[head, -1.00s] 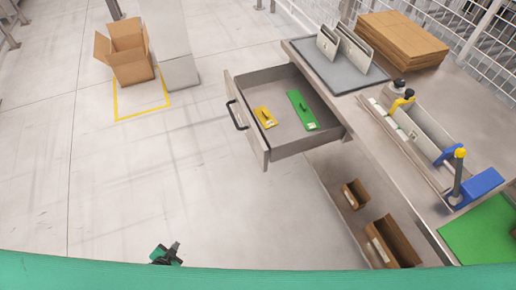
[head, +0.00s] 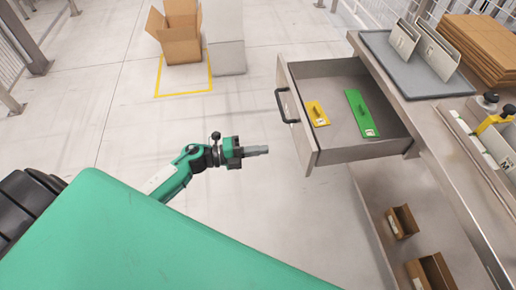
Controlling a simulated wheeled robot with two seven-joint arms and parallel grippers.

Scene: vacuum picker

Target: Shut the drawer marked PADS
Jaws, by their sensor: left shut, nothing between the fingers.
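A grey drawer (head: 306,125) is pulled out from under the workbench, with a black bar handle (head: 286,106) on its front. Any marking on the drawer cannot be read from here. Inside lie a yellow pad-like tool (head: 317,114) and a longer green one (head: 361,112), apart from each other. My left gripper (head: 262,150) is shut and empty. In the picture it is left of and below the drawer front, pointing right, with a gap between them. My right gripper is not in view.
The workbench (head: 432,108) runs down the right, carrying a grey tray (head: 412,76) and a cardboard stack (head: 488,45). Small cardboard bins (head: 401,222) sit on the lower shelf. An open carton (head: 178,42) stands at the back left. The floor left of the drawer is clear.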

